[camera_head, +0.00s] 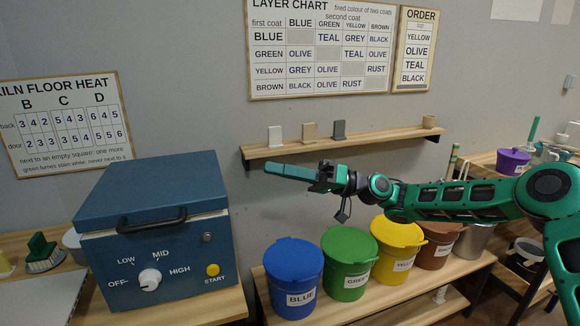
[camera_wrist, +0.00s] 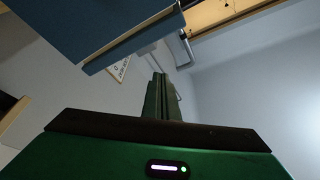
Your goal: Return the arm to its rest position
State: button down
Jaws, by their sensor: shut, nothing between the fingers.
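My green arm (camera_head: 455,203) reaches in from the right in the head view, stretched nearly level to the left. My gripper (camera_head: 268,168) is at its left end, shut and empty, in the air just below the wall shelf's height. It is to the right of the blue kiln and above the glaze buckets in the picture. In the wrist view the shut fingers of my gripper (camera_wrist: 162,78) point up the picture, with nothing between them.
A blue kiln (camera_head: 155,220) with a black handle stands on the bench at left. Buckets in blue (camera_head: 293,275), green (camera_head: 348,262) and yellow (camera_head: 397,248) line a low bench. A wall shelf (camera_head: 345,140) holds small tiles. A purple pot (camera_head: 513,160) stands at right.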

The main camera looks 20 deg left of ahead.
jog(key=d+f+m+t+h, duration=0.3)
jog(key=d+f+t+h, duration=0.4)
jog(key=f, duration=0.5)
jog(key=d+f+m+t+h, duration=0.2)
jog(key=d+f+m+h, duration=0.1)
jog(key=d, duration=1.1)
jog(key=d+f+m+t+h, duration=0.1)
jog(key=d+f+m+h, duration=0.2)
jog(key=d, duration=1.1)
jog(key=s+d+r+m+h, duration=0.1)
jog(key=s+d+m+h, duration=0.1)
jog(key=s+d, duration=0.35)
jog(key=s+d+r+m+h, duration=0.1)
jog(key=s+d+m, duration=0.15)
jog(key=d, duration=0.65)
jog(key=s+d+r+m+h, duration=0.1)
jog(key=s+d+m+h, duration=0.2)
jog(key=d, duration=0.4)
jog(key=s+d+m, duration=0.2)
jog(key=s+d, duration=0.2)
jog(key=s, duration=0.5)
jog(key=s+d+m, duration=0.3)
jog(key=s+d, duration=0.2)
jog(key=s, duration=0.4)
jog(key=shift+f, duration=0.35)
